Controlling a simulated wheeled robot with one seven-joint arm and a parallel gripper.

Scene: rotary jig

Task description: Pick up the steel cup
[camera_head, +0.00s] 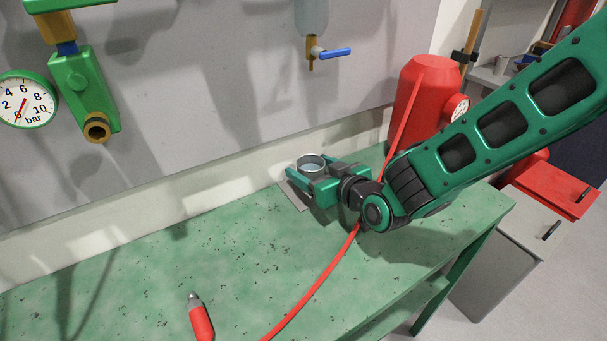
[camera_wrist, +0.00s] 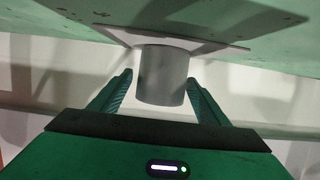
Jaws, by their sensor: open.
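The steel cup (camera_head: 311,162) stands upright on a small grey plate (camera_head: 292,196) near the back of the green bench. Its round rim and pale inside show in the head view. In the wrist view the cup (camera_wrist: 161,75) is a plain grey cylinder, seen upside down, resting on the plate. My gripper (camera_head: 306,175) is open, with one finger on each side of the cup. In the wrist view the gripper (camera_wrist: 160,90) shows a gap between each finger and the cup wall. My wrist hides part of the plate.
The green bench (camera_head: 130,270) is mostly clear on the left. A red hose (camera_head: 315,285) crosses it below my wrist, and a red-handled tool (camera_head: 200,318) lies at the front. A red tank (camera_head: 425,95) stands behind my arm. A blue-handled tap (camera_head: 330,53) hangs on the wall above.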

